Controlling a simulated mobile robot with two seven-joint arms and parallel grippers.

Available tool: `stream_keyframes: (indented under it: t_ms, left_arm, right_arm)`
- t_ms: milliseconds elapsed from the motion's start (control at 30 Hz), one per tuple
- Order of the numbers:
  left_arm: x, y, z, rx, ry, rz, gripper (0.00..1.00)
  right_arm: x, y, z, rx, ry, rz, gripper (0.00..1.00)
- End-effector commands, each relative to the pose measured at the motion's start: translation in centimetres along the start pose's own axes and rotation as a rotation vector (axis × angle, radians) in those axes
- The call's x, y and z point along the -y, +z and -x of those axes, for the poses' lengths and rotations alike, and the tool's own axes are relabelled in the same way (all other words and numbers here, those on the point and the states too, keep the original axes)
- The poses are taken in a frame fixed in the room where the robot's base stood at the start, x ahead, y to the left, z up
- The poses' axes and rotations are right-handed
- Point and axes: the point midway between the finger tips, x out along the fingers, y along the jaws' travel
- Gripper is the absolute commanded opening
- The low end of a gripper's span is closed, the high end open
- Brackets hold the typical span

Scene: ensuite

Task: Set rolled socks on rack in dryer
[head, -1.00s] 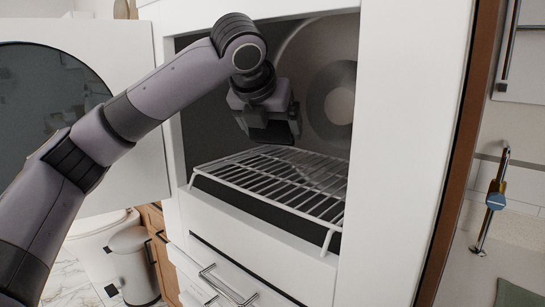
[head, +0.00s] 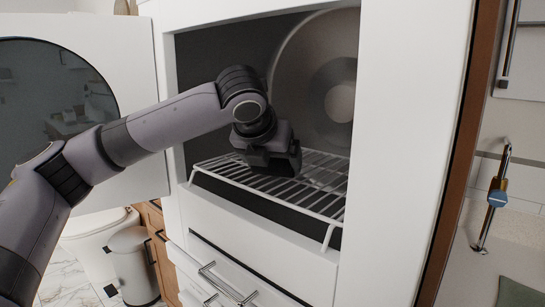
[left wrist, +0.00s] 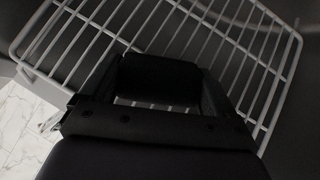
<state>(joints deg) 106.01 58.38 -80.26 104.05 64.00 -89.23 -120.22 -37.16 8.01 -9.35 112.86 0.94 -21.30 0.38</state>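My left gripper (head: 272,163) is inside the open dryer (head: 168,120), pointing down just above the white wire rack (head: 225,172). In the left wrist view its two fingers (left wrist: 160,90) stand on either side of a dark, rounded bundle, which looks like the rolled socks (left wrist: 160,75). The bundle sits low over the rack's bars (left wrist: 245,50); I cannot tell whether it touches them. In the head view the bundle cannot be told apart from the dark gripper. My right gripper is not in view.
The round-windowed dryer door (head: 125,90) stands open at the left. The white dryer frame (head: 400,150) borders the opening on the right. The rack's left and front bars are clear. A drawer (head: 225,275) lies below, and a bin (head: 132,262) stands on the floor at left.

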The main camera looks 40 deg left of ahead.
Motion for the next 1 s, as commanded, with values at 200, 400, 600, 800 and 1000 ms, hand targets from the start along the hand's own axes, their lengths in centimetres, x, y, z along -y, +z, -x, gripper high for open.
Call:
stream_keyframes:
  t_ms: [200, 400, 600, 800, 1000]
  left_arm:
    - [0.0, 0.0, 0.0, 0.0, 0.0, 0.0, 1.0]
    - [0.0, 0.3, 0.7, 0.003, -0.001, 0.0, 1.0]
    - [0.0, 0.4, 4.2, 0.004, -0.002, 0.0, 1.0]
    - [0.0, 0.3, 7.0, 0.002, -0.001, -0.001, 1.0]
    - [0.0, 0.2, 7.8, 0.0, 0.0, -0.001, 1.0]
  right_arm:
    - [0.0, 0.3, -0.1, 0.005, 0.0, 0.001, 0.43]
    - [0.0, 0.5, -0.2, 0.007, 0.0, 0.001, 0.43]
    - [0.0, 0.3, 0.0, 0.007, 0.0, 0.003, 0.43]
    - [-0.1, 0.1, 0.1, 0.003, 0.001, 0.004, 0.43]
    - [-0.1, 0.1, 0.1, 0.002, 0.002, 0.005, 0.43]
